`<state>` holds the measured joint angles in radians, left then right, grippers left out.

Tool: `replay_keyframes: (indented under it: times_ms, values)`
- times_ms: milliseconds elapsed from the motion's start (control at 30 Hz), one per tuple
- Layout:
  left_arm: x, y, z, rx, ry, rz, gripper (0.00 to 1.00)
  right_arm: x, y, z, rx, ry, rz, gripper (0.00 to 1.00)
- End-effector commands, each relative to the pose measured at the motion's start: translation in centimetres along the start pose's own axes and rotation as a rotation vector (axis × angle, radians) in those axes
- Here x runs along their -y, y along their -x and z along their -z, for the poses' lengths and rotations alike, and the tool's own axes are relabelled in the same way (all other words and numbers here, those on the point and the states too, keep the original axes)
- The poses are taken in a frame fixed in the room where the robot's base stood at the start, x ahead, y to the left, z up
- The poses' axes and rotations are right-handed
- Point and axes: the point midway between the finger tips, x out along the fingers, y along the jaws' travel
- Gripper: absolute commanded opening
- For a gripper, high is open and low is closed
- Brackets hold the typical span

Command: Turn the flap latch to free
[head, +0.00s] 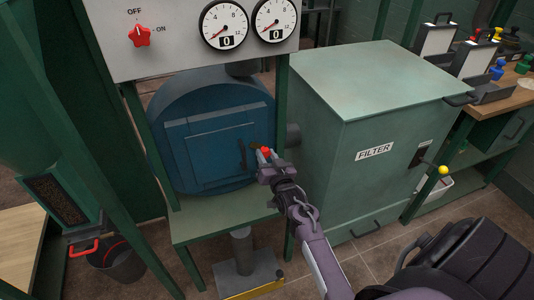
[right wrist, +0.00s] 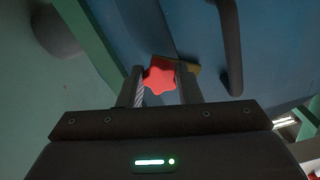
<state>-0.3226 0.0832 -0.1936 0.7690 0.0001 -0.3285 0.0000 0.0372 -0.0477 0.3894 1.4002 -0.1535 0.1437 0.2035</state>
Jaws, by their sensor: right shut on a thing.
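The flap latch has a red star-shaped knob (head: 265,152) at the right edge of the blue flap (head: 207,150), on the front of the round blue housing. In the right wrist view the red knob (right wrist: 159,76) sits between the two fingers, and a short brass-coloured piece (right wrist: 191,68) shows beside it. My right gripper (head: 267,160) is shut on the knob; its fingers (right wrist: 160,84) lie on either side of it. The flap looks closed. The latch's exact angle is hard to tell. My left gripper is not in view.
A dark bar handle (head: 242,157) stands on the flap just left of the latch, close to my fingers (right wrist: 232,50). A green filter cabinet (head: 350,180) is to the right. A gauge panel (head: 180,42) hangs above, and a green frame post (head: 282,105) is near the gripper.

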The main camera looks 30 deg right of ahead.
Motion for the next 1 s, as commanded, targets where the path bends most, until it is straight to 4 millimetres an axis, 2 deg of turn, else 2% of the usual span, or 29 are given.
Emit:
replay_keyframes:
  times_ms: [433, 700, 1000]
  values:
    - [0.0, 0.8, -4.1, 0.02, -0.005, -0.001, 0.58, 0.1, 0.0, 0.2, 0.001, -0.426, -0.001, 0.08]
    - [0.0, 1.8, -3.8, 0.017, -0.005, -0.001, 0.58, 0.1, 0.0, 0.1, 0.001, -0.672, -0.001, 0.08]
    - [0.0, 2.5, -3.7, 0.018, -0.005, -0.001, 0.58, 0.1, 0.0, 0.1, 0.001, -0.874, -0.001, 0.08]
